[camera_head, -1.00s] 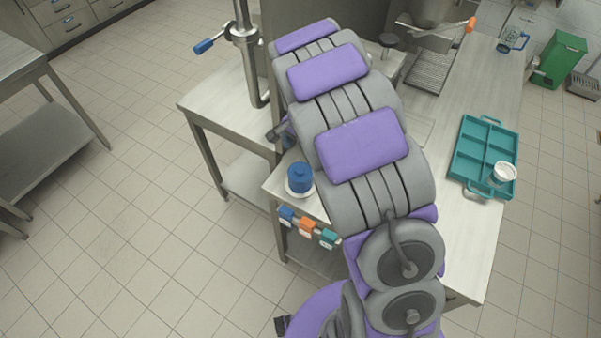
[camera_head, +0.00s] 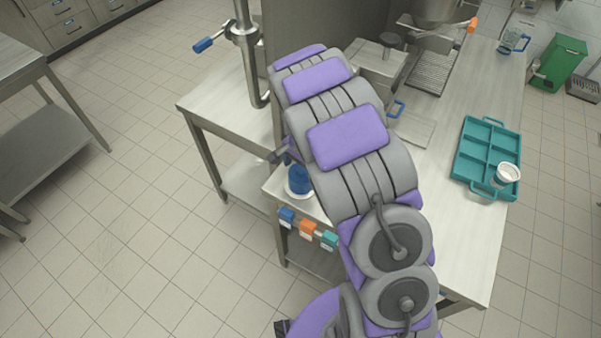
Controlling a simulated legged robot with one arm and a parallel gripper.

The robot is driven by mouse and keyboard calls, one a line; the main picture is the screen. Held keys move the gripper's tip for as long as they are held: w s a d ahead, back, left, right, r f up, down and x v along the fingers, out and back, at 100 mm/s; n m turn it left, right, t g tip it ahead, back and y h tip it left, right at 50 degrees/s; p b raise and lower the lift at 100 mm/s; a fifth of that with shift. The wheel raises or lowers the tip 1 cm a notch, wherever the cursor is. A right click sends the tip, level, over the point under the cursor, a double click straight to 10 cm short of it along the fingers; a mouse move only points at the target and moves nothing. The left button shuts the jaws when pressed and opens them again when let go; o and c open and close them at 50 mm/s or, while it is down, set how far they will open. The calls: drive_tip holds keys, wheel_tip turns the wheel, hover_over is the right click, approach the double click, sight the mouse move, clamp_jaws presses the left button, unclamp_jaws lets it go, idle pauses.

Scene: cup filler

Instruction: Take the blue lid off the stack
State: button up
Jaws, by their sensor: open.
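The blue lid stack (camera_head: 299,180) stands on a round white base (camera_head: 296,193) at the near left corner of the steel counter. I cannot make out single lids in it. My arm passes over the counter and covers part of the stack's right side. My gripper (camera_head: 281,154) shows only as a small dark part past the arm's left edge, just above and left of the stack. It is open, and the rest of it is hidden behind the arm. I cannot tell whether it touches the top lid.
Blue, orange and teal tags (camera_head: 308,228) hang on the counter's front edge below the stack. A teal compartment tray (camera_head: 462,160) with a white cup (camera_head: 508,174) sits at the right. A steel column with a blue-tipped handle (camera_head: 203,45) stands behind on the left.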

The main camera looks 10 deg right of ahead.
sight(301, 170)
drive_tip(key=c, duration=0.9)
drive_tip(key=shift+r, duration=0.15)
drive_tip(key=shift+r, duration=0.2)
wheel_tip(301, 170, up, 3)
drive_tip(key=shift+r+p, duration=0.1)
drive_tip(key=shift+p, duration=0.45)
drive_tip(key=s+d, duration=0.3)
drive_tip(key=d, duration=0.1)
drive_tip(key=s+d+p, duration=0.1)
drive_tip(key=s+d, duration=0.2)
drive_tip(key=d, duration=0.1)
drive_tip(key=s+d+r, duration=0.1)
drive_tip(key=s+d, duration=0.3)
drive_tip(key=shift+d+p, duration=0.4)
drive_tip(key=shift+w, duration=0.1)
